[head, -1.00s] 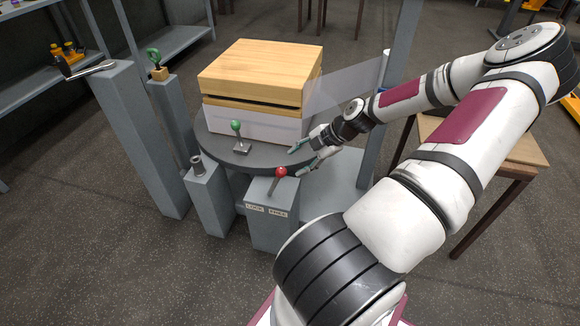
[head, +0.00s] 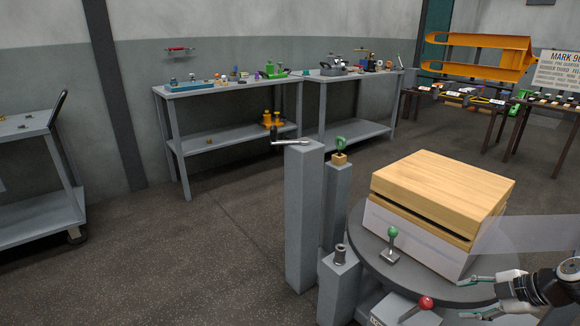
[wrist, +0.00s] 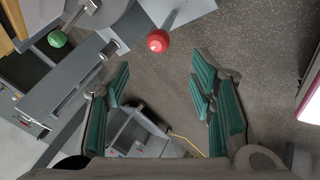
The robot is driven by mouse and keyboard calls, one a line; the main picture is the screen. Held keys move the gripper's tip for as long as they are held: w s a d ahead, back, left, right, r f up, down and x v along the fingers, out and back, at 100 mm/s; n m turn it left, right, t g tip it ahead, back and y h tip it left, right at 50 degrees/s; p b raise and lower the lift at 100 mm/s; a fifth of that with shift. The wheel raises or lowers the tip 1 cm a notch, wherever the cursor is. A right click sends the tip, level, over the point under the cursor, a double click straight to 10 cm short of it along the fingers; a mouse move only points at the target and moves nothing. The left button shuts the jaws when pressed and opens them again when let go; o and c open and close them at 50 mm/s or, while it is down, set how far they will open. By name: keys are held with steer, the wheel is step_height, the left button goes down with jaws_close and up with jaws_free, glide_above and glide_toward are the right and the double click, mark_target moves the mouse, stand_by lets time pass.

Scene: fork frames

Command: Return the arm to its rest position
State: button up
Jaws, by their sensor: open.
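My gripper (head: 478,297) is at the lower right of the head view, beside the round grey table's edge and to the right of a red-knobbed lever (head: 426,302). In the wrist view my gripper (wrist: 160,98) has its green-padded fingers spread wide, with nothing between them. The red knob (wrist: 158,41) is beyond the fingertips there, apart from them. Only the end of my arm shows in the head view; the rest is outside the frame.
A wooden-lidded white box (head: 440,190) and a green-knobbed lever (head: 392,232) stand on the round table (head: 358,240). A clear panel (head: 525,235) is right of the box. Grey posts (head: 305,215) stand to the left. Open floor (head: 180,255) lies further left.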

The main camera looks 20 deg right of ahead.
steer(key=s+a+r+m+g+h, duration=0.15)
steer(key=a+r+m+g, duration=0.3)
steer(key=a+r, duration=0.6)
steer(key=s+a+r+m+g+h, duration=0.1)
steer(key=a+r+m+g+h, duration=0.15)
steer(key=a+r+g, duration=0.75)
steer(key=s+a+r+m+t, duration=0.35)
steer(key=s+a, duration=0.25)
steer(key=a, duration=0.2)
steer(key=s+a+r+m+t, duration=0.35)
steer(key=s+a, duration=0.25)
steer(key=a, duration=0.3)
step_height(320, 180, up, 24)
steer(key=t+y+p, duration=0.1)
steer(key=t+p, duration=0.3)
steer(key=p, duration=1.9)
steer(key=shift+s+d+r+m, duration=0.15)
steer(key=shift+s+d+m, duration=0.05)
steer(key=shift+s+m, duration=0.1)
